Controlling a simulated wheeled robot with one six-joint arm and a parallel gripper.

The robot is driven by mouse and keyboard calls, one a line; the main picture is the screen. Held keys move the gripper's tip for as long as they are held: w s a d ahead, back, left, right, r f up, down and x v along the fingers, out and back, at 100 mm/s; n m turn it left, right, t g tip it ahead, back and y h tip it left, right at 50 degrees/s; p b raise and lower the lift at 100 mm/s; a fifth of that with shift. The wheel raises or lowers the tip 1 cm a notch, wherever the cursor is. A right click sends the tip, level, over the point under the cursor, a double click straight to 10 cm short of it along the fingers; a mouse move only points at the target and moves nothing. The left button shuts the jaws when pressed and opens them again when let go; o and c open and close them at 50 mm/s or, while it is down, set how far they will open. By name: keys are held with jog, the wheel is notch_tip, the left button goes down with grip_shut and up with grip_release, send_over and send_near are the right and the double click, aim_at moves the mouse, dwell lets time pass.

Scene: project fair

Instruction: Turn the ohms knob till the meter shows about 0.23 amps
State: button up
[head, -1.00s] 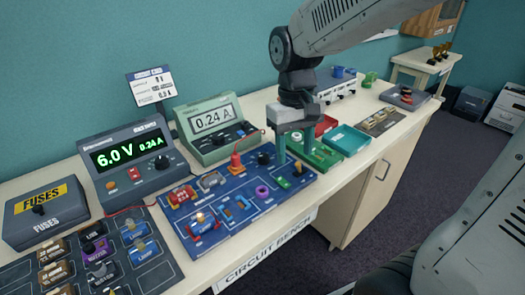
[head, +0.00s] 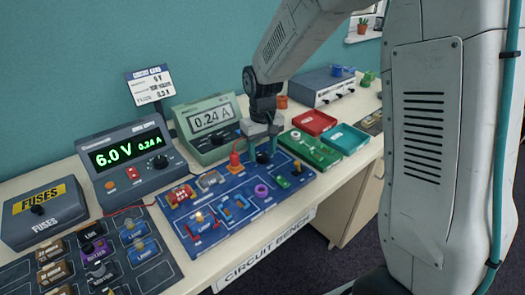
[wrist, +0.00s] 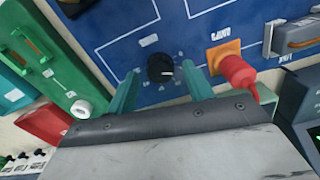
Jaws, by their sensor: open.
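The green ammeter (head: 207,120) stands at the back of the bench and reads 0.24 A in the head view. The black ohms knob (wrist: 160,67) sits on the blue circuit board (head: 225,214), with a pale pointer mark and a printed scale around it. My gripper (head: 264,157) is over the knob at the board's back right. In the wrist view its two teal fingers are open, one on each side of the knob, with gaps showing. In the head view the fingers largely hide the knob.
A red plug on an orange terminal (wrist: 232,70) is close beside the right finger in the wrist view. The power supply (head: 127,157) reads 6.0 V and 0.24 A. A green board (head: 310,149) and red and teal trays (head: 341,139) lie to the right.

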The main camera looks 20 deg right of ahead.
jog(key=shift+f, duration=0.35)
jog(key=c, duration=1)
jog(key=shift+m, duration=0.8)
jog(key=o, duration=1)
